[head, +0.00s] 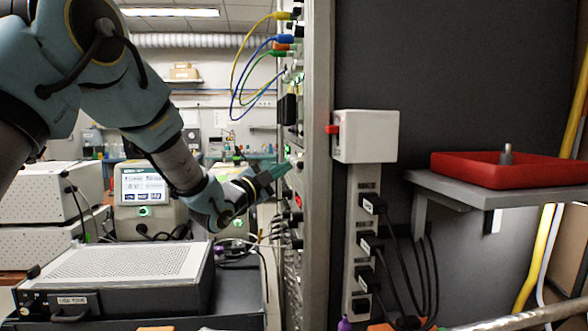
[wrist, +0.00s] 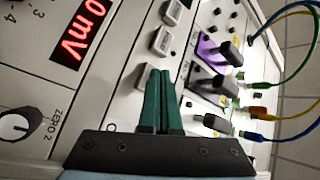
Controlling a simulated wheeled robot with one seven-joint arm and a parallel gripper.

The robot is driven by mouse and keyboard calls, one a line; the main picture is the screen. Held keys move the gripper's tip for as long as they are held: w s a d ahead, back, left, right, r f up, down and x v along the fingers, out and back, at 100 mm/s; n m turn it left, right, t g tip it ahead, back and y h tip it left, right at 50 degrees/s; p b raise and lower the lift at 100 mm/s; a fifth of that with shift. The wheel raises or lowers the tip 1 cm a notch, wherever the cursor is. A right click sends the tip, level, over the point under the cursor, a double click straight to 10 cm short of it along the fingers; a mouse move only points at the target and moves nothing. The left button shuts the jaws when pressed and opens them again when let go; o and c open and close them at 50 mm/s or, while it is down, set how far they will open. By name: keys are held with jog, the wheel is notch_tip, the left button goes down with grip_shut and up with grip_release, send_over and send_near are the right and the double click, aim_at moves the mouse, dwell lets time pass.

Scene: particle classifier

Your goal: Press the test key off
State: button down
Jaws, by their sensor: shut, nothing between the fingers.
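My gripper (wrist: 162,72) is shut, its two green fingers side by side and empty. In the wrist view the fingertips lie over or just in front of the lowest light key (wrist: 144,76) on a pale panel. Contact cannot be told. A middle key (wrist: 162,41) and an upper key (wrist: 173,12) sit in line with it. Their labels are too small to read, so I cannot tell which is the test key or whether it is on. In the head view my gripper (head: 284,169) reaches the rack's front from the left; the keys are hidden there.
A red display (wrist: 82,28) reading "0 mV" and a knob (wrist: 14,127) are left of the keys. Plugged cables (wrist: 228,85) crowd the right side. In the head view a white box (head: 366,136) and a red tray (head: 465,170) are right of the rack (head: 318,230).

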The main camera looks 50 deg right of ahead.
jog(key=shift+s+d+b, duration=0.35)
jog(key=shift+s+d, duration=0.1)
jog(key=shift+d, duration=0.05)
dwell(0.6)
dwell(0.3)
jog(key=shift+w+a+b, duration=0.5)
jog(key=shift+w+a, duration=0.35)
jog(key=shift+a, duration=0.15)
jog(key=shift+w+a+b, duration=0.5)
jog(key=shift+w+a, duration=0.3)
jog(key=shift+a, duration=0.2)
jog(key=shift+w+a+b, duration=0.5)
jog(key=shift+w+a, duration=0.3)
jog(key=shift+a, duration=0.15)
